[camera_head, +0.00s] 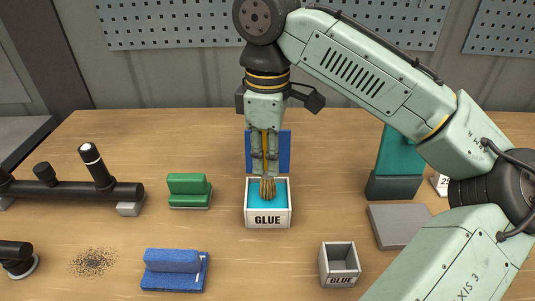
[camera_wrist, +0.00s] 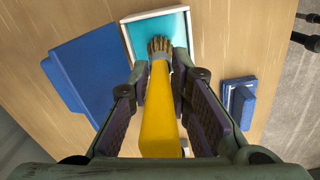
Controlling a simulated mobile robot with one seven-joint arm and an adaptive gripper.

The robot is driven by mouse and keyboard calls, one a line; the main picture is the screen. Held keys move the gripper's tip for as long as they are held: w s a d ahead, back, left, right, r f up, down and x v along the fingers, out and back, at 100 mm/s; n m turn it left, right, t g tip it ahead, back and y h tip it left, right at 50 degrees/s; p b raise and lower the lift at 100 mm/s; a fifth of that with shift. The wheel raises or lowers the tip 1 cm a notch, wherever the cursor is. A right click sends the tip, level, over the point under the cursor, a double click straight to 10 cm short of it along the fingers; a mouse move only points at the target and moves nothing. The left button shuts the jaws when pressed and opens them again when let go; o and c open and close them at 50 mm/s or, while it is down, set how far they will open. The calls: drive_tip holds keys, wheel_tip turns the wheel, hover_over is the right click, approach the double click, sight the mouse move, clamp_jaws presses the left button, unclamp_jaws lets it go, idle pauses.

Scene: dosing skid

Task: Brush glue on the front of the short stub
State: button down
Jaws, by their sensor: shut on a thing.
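My gripper (camera_head: 265,172) is shut on the yellow handle of a brush (camera_wrist: 159,115), pointing down. Its tan bristles (camera_head: 267,188) are at or just over the teal glue in the white box marked GLUE (camera_head: 267,217); I cannot tell how deep they reach. In the wrist view the bristles (camera_wrist: 160,46) overlap the teal surface. At the left, a black pipe (camera_head: 65,190) carries a short upright stub (camera_head: 44,172) and a taller one with a white band (camera_head: 95,165). The gripper is well to the right of both stubs.
A green block (camera_head: 189,188) stands between pipe and glue box. A blue block (camera_head: 174,268) and dark specks (camera_head: 93,262) lie in front. A blue panel (camera_head: 284,148) stands behind the glue box. A small grey GLUE box (camera_head: 340,265) and a grey slab (camera_head: 398,226) are at the right.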

drive_tip(key=shift+f, duration=0.55)
idle(1.9)
wheel_tip(320, 180, up, 7)
drive_tip(key=p, duration=0.8)
drive_tip(key=shift+r, duration=0.15)
idle(0.6)
